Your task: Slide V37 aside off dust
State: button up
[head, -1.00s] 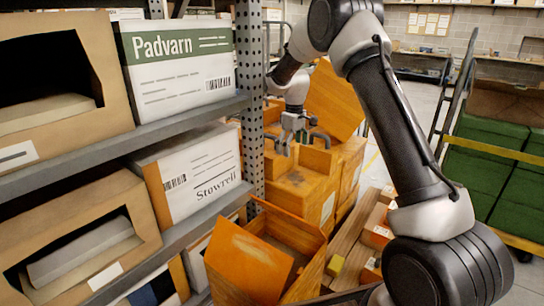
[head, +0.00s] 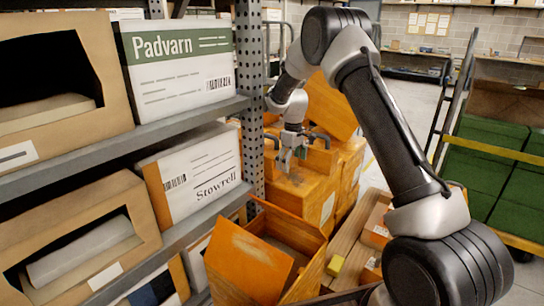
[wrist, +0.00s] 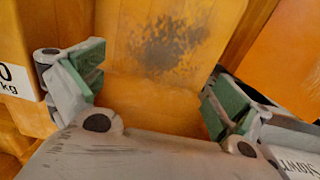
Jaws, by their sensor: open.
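My gripper (head: 292,166) is open and empty, pointing down just above an orange box (head: 312,198) beside the rack. In the wrist view its two green-padded fingers (wrist: 155,92) are spread wide over an orange surface (wrist: 130,92). A dark grey dust patch (wrist: 172,42) lies on that surface, ahead of the fingers. The patch also shows faintly in the head view (head: 294,180). I cannot read the mark V37 on anything, so I cannot tell which thing it is.
The metal rack upright (head: 250,90) stands close left of my gripper. Green crates (head: 485,165) sit on a cart at right.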

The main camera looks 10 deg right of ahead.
aim_at(269, 151)
jog(key=shift+w+a, duration=1.35)
jog(key=shift+w, duration=0.3)
